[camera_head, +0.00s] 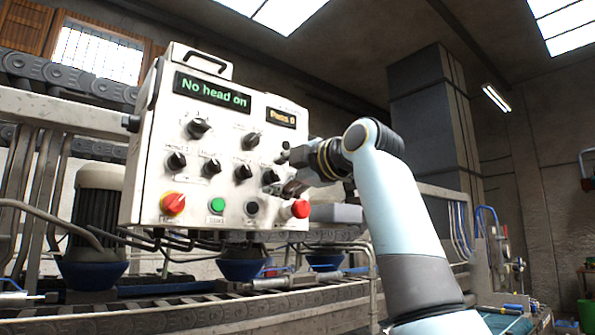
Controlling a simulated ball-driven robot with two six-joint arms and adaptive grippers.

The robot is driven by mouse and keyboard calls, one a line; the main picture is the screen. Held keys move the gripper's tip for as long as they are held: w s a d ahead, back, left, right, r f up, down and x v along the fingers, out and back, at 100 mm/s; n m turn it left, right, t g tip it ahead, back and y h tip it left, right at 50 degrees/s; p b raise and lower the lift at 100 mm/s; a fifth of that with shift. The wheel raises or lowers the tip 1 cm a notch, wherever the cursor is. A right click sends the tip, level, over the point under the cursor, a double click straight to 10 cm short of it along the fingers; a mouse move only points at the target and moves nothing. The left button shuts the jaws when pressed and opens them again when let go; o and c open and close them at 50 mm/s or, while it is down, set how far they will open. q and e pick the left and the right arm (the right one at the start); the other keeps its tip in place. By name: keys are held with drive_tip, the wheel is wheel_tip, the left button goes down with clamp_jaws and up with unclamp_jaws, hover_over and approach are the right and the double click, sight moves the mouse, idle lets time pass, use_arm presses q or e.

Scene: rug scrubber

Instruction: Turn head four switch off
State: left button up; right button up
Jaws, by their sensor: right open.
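The white control box (150,185) stands left of centre, with a green display reading "No head on" (211,91). A row of black rotary switches crosses its middle: first (176,161), second (211,167), third (243,172). The rightmost one, which I take as the head four switch (270,177), is at my right gripper and partly hidden by it. My right gripper (277,172) is open, its fingers pointing left at that switch. I cannot tell whether they touch it. The switch labels are too small to read surely. My left gripper is out of view.
Two larger black knobs (199,128) sit above the row. Below it are a red-and-yellow knob (173,203), a green button (217,205), a black button and a red mushroom button (300,208) close under my right gripper. A small display reads "Pass 0" (282,117).

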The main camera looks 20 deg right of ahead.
drive_tip(key=v, duration=1)
drive_tip(key=shift+s, duration=0.3)
drive_tip(key=shift+d+f, duration=0.1)
drive_tip(key=shift+f, duration=0.1)
